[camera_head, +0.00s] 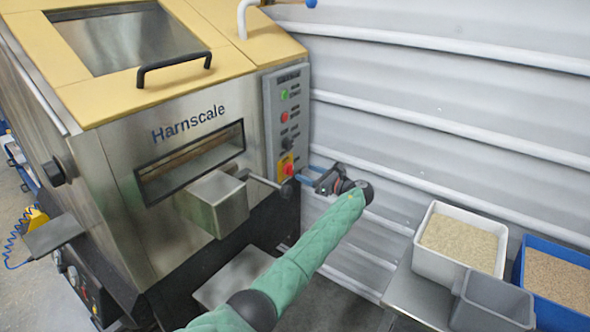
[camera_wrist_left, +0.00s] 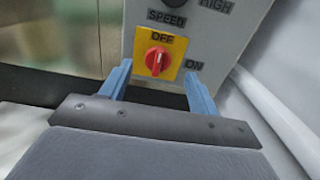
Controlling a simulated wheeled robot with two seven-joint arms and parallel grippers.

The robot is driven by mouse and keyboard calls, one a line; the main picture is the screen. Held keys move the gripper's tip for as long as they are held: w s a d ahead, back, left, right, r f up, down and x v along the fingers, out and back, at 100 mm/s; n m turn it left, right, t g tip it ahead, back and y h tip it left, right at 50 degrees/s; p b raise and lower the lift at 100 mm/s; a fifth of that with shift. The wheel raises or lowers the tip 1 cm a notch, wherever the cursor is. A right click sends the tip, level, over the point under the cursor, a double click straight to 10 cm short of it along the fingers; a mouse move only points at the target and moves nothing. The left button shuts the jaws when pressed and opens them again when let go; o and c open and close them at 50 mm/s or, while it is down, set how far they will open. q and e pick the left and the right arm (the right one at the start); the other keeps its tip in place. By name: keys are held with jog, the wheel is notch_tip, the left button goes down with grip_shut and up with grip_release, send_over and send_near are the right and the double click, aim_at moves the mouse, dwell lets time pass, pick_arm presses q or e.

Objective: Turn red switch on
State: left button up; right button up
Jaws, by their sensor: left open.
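The red switch (camera_wrist_left: 157,61) is a round rotary knob on a yellow plate marked OFF at the top and ON at the lower right. Its grip line stands close to upright, toward OFF. In the head view the switch (camera_head: 288,168) sits at the bottom of the grey control panel (camera_head: 271,130). My left gripper (camera_head: 308,173) is close in front of the panel. In the left wrist view its two blue fingers (camera_wrist_left: 158,82) are open, one at each side below the knob, with nothing between them. My right gripper is in neither view.
Green and red buttons sit higher on the panel. A white tub of grain (camera_head: 428,262), a grey bin (camera_head: 490,305) and a blue crate (camera_head: 523,270) stand at the right.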

aim_at(289, 169)
pick_arm(q)
jog(key=x, duration=0.6)
jog(key=shift+c, duration=0.4)
